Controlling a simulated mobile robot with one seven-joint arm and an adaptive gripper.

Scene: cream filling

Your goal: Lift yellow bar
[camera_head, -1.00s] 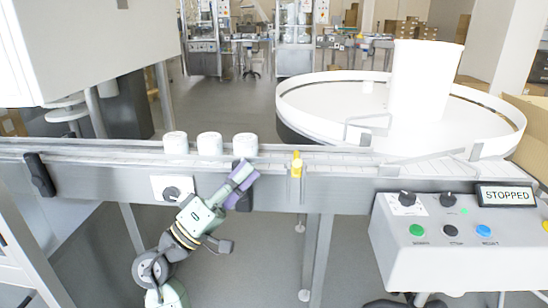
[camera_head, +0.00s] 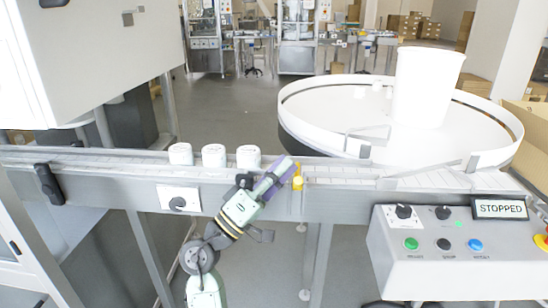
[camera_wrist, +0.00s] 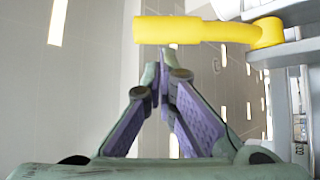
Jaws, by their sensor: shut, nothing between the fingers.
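The yellow bar (camera_head: 298,182) is mounted at the front edge of the conveyor in the head view. In the wrist view the yellow bar (camera_wrist: 195,30) lies level across the top, with its rounded end joined to the conveyor side at the right. My gripper (camera_head: 289,166) is beside the bar, at its left in the head view. In the wrist view my gripper (camera_wrist: 161,72) has its fingertips together with nothing between them. The tips are just below the bar in that picture; I cannot tell whether they touch it.
Three white jars (camera_head: 214,156) stand on the conveyor (camera_head: 120,163) left of my gripper. A large white turntable (camera_head: 300,115) is behind at the right. A control box (camera_head: 450,255) with buttons and a display (camera_head: 501,208) reading STOPPED is at the front right.

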